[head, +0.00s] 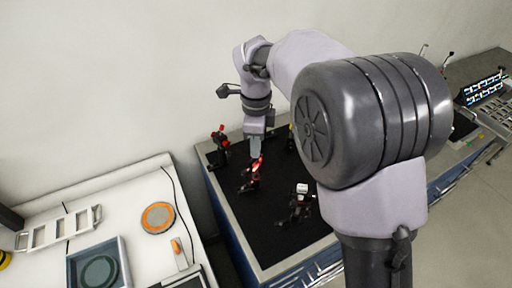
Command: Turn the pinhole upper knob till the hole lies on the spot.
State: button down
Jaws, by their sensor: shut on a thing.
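My gripper (255,151) points down over the black bench top. Its jaws are shut at the top of a small dark mount with red parts (251,182), which looks like the pinhole mount. A red part, which I take for the upper knob (258,162), shows right at the fingertips. The knob is mostly hidden by the jaws. The hole and the light spot are too small to make out here.
Another mount with red knobs (220,142) stands at the back left of the black bench (272,238). A mount with a white top (301,190) stands to the right. At left, a white table (140,245) holds an orange-rimmed disc (158,217) and a blue tray (72,270).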

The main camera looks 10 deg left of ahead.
jog(key=m+b, duration=0.2)
jog(key=m, duration=0.3)
jog(key=shift+m, duration=0.3)
jog(key=m+b, duration=0.2)
jog(key=m, duration=0.3)
jog(key=shift+r+m, duration=0.15)
jog(key=shift+m, duration=0.15)
jog(key=c, duration=1.4)
grip_release()
jog(key=shift+o, duration=0.2)
notch_tip(320, 180, up, 17)
jog(key=p, duration=0.6)
jog(key=shift+r+p, duration=0.15)
jog(key=shift+p, duration=0.15)
